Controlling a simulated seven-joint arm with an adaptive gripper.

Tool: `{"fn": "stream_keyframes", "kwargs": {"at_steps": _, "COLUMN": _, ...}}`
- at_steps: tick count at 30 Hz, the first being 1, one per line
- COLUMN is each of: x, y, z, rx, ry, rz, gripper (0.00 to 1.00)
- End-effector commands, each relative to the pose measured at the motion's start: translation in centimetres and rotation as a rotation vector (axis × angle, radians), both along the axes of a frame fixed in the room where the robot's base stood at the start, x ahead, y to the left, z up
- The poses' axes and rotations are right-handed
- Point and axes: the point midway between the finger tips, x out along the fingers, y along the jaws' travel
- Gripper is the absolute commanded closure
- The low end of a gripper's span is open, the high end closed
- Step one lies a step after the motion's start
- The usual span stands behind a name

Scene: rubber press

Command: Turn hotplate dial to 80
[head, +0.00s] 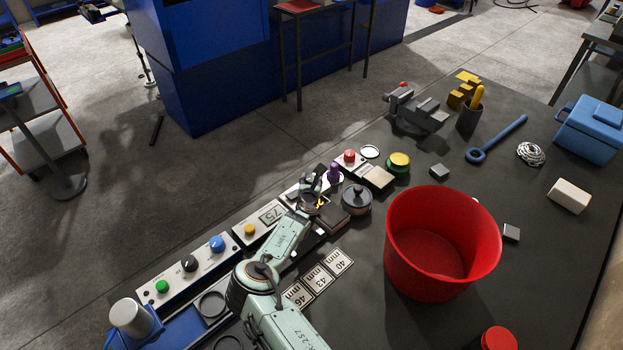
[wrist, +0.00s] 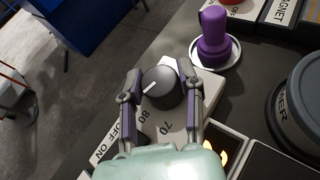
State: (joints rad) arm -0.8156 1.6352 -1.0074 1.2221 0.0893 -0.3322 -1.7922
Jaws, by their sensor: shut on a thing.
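The dark round hotplate dial (wrist: 160,88) sits on a pale panel (wrist: 205,88) in the wrist view. Its white pointer line points to the lower left. The printed 80 lies just below the dial and the 70 is to the right of it; the pointer is angled left of the 80. My gripper (wrist: 162,90) has one finger on each side of the dial and is shut on it. In the head view my gripper (head: 312,186) is over the far edge of the bench, and the dial is hard to make out there.
A purple knobbed object (wrist: 214,40) on a white disc stands close beyond the dial. A dark round pot (head: 356,198) is close to the right of my gripper. A large red bucket (head: 440,235) stands further right. A control panel (head: 190,265) runs along the bench edge at left.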

Motion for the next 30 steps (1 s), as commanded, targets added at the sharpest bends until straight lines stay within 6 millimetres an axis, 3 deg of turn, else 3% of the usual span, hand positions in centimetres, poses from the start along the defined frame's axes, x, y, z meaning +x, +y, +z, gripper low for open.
{"fn": "stream_keyframes", "kwargs": {"at_steps": 1, "x": -0.1, "y": 0.1, "z": 0.0, "rx": 0.001, "ry": 0.002, "rz": 0.001, "gripper": 0.55}}
{"fn": "stream_keyframes", "kwargs": {"at_steps": 3, "x": -0.1, "y": 0.1, "z": 0.0, "rx": 0.001, "ry": 0.002, "rz": 0.001, "gripper": 0.37}}
{"fn": "stream_keyframes", "kwargs": {"at_steps": 17, "x": -0.9, "y": 0.1, "z": 0.4, "rx": 0.0, "ry": 0.0, "rz": 0.001, "gripper": 0.37}}
{"fn": "stream_keyframes", "kwargs": {"at_steps": 30, "x": -8.5, "y": 0.5, "z": 3.5, "rx": 0.001, "ry": 0.002, "rz": 0.001, "gripper": 0.37}}
